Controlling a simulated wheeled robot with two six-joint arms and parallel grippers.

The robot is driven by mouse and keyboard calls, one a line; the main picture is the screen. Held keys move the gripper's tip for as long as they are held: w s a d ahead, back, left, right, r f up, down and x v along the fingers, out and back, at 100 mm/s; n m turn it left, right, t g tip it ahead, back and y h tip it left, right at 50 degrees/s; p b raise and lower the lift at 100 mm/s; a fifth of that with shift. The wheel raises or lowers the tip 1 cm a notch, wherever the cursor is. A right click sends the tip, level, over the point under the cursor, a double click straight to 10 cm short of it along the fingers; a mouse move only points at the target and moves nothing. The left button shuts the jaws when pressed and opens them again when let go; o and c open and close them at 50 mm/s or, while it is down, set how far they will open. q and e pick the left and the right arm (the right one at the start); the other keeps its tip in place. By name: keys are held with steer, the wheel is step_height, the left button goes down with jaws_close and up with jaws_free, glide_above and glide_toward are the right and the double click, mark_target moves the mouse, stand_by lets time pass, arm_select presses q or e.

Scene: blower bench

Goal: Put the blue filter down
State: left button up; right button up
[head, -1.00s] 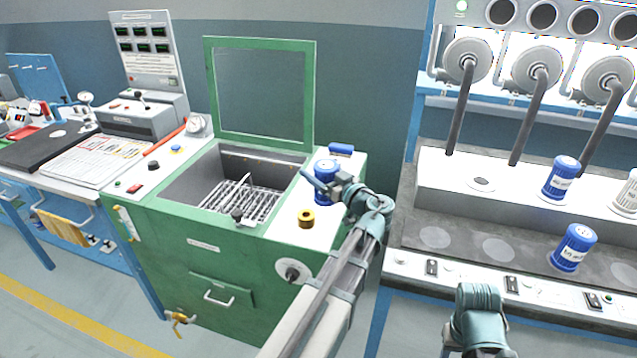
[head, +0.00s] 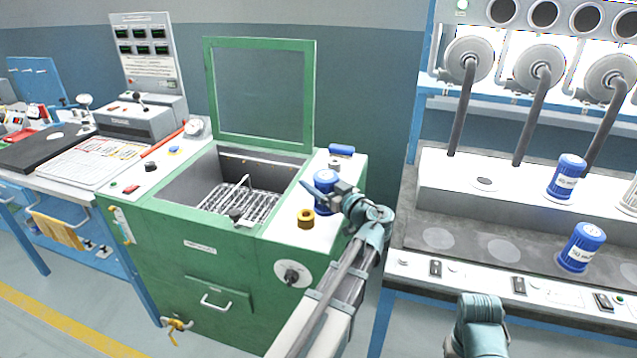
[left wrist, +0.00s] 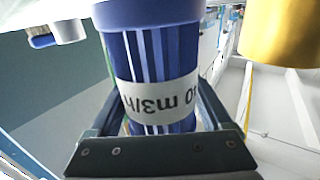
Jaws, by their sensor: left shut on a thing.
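The blue filter (head: 325,182) is a ribbed blue cylinder with a white label. My left gripper (head: 335,192) is shut on it, over the right side of the green cabinet's top. In the left wrist view the filter (left wrist: 150,50) stands between the two fingers (left wrist: 155,120), its label facing the camera. Whether its base touches the cabinet top cannot be told. Two similar blue filters stand on the right bench, one on the raised ledge (head: 566,178) and one on the lower surface (head: 581,247). My right arm (head: 480,325) shows at the bottom; its gripper is out of view.
A blue-capped item (head: 341,150) stands behind. The open basin with a wire rack (head: 240,203) lies to the left.

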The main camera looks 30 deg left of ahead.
arm_select(q)
steer(key=o, duration=1.3)
steer(key=shift+f, duration=0.1)
steer(key=shift+o, duration=0.2)
steer(key=shift+r+p, duration=0.4)
steer(key=shift+p, duration=0.05)
steer(key=v, duration=1.2)
steer(key=shift+f, duration=0.15)
